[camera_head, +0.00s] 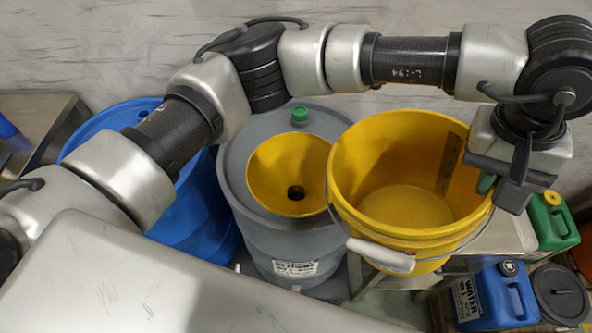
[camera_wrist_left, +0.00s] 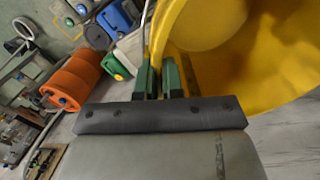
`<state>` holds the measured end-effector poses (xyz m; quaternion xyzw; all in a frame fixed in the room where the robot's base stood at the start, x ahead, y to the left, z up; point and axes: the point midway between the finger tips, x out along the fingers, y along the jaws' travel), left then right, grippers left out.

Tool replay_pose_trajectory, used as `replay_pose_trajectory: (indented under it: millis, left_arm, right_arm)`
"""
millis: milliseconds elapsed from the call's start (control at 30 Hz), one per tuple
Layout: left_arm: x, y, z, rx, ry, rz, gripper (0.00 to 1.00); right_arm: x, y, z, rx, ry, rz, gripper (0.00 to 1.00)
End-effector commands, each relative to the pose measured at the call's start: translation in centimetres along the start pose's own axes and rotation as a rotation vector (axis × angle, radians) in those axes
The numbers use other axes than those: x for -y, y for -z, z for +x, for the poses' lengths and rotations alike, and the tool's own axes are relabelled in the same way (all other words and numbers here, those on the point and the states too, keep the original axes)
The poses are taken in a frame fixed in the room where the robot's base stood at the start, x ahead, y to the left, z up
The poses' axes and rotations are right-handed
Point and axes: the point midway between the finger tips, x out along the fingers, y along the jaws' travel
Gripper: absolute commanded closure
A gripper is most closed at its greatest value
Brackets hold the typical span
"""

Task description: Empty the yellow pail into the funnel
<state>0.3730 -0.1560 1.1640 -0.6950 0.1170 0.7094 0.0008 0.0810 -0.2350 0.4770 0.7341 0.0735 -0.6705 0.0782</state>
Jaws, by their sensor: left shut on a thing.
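The yellow pail (camera_head: 385,150) is right of centre in the head view, its mouth facing up. A pale yellow round area shows inside at its bottom; I cannot tell whether it is liquid or bare floor. Its wire handle with a white grip (camera_head: 381,255) hangs at the front. My left gripper (camera_head: 486,184) is shut on the pail's right rim; the wrist view shows its green-padded fingers (camera_wrist_left: 158,78) at the pail wall (camera_wrist_left: 225,65). The yellow funnel (camera_head: 270,172) sits in the grey drum's top, its dark hole visible, just left of the pail. My right gripper is out of view.
The grey drum (camera_head: 252,243) has a green cap (camera_head: 299,114). A blue drum (camera_head: 190,215) stands left of it, partly behind my arm. A steel table (camera_head: 505,238) lies under the pail's right side. A blue water can (camera_head: 497,293) and green can (camera_head: 551,222) are at right.

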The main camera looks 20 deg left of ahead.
Motion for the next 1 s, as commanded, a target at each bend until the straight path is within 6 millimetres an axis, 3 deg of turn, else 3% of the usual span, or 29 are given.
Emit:
replay_pose_trajectory:
  millis: [300, 533, 1000]
  left_arm:
    - [-2.3, 0.1, 2.9, -0.005, 0.208, -0.003, 1.0]
    - [-2.8, 0.2, 3.6, -0.006, 0.269, -0.005, 1.0]
    - [-3.6, 0.1, -0.9, -0.007, 0.276, -0.004, 1.0]
  right_arm:
    - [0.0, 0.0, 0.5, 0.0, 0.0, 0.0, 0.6]
    - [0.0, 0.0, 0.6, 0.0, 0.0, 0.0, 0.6]
    - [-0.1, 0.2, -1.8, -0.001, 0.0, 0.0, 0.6]
